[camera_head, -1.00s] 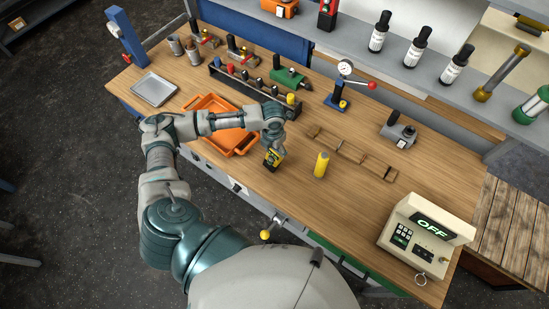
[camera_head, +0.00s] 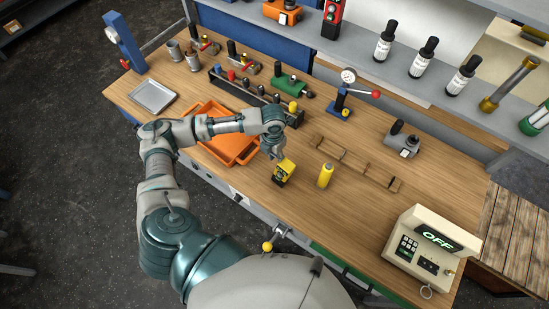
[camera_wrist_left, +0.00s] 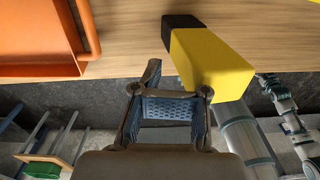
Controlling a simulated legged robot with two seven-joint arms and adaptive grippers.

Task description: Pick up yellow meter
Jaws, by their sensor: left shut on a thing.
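The yellow meter (camera_head: 285,171) is a small yellow block with a dark face, near the front edge of the wooden bench. In the left wrist view the yellow meter (camera_wrist_left: 208,62) is large, with a black end, beside the right-hand finger and partly hiding it. My left gripper (camera_head: 276,154) is at the upper left of the meter, shut on it; the wrist view shows the left gripper (camera_wrist_left: 172,88) with blue pads. The exact contact is hidden, and I cannot tell whether the meter touches the bench.
A yellow cylinder (camera_head: 326,175) stands just right of the meter. An orange tray (camera_head: 213,150) lies to the left, under my arm. A wooden rack (camera_head: 350,166) and a box reading OFF (camera_head: 430,247) are further right. Bare bench lies between cylinder and box.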

